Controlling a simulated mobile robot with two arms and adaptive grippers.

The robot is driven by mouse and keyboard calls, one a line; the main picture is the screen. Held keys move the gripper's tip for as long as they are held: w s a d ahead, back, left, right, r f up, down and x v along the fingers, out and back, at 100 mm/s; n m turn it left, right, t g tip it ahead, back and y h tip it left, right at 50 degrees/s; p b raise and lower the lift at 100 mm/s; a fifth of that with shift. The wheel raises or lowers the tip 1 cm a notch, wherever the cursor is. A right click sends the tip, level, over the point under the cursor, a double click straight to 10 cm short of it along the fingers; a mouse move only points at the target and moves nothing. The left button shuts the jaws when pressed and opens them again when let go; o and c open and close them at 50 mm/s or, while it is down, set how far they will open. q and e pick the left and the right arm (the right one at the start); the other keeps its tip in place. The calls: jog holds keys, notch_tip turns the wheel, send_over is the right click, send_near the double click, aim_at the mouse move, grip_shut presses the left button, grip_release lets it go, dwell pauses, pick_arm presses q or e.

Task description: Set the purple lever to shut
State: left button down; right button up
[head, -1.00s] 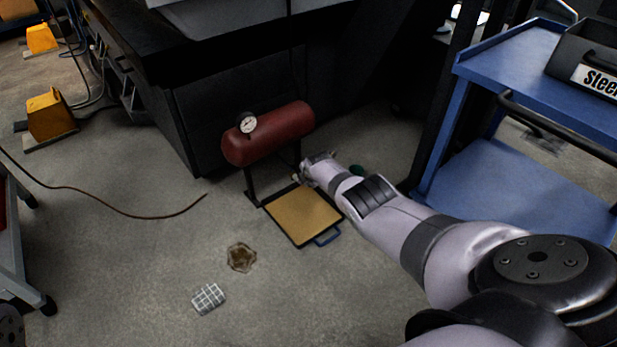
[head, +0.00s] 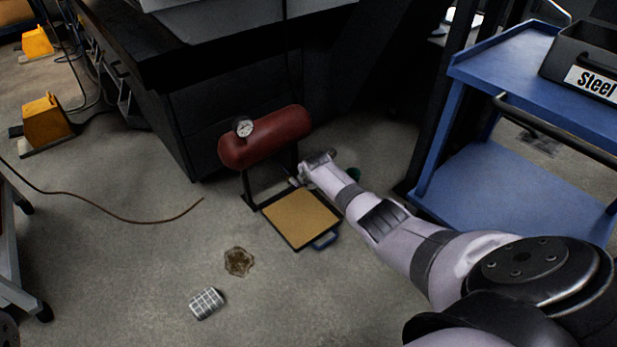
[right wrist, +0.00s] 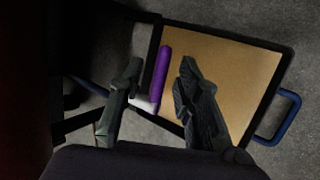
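The purple lever (right wrist: 161,77) shows in the right wrist view, with a pale fitting (right wrist: 139,102) at its lower end. It lies between the two dark fingers of my right gripper (right wrist: 157,85), which are apart; I see no finger touching it. In the head view the lever is hidden behind my right arm. That arm reaches down beside a dark red tank (head: 265,138) with a round gauge (head: 243,127). My left gripper is out of view.
A tray with a tan surface and dark rim (head: 301,218) and a blue handle (head: 325,240) lies below the tank. A blue cart (head: 520,190) stands at the right. A brown stain (head: 239,262) and a checked cloth-like item (head: 206,304) are on the floor. A hose (head: 120,216) lies at the left.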

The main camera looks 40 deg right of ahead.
jog(key=shift+v, duration=2.8)
jog(key=shift+a+f, duration=0.1)
jog(key=shift+a, duration=0.05)
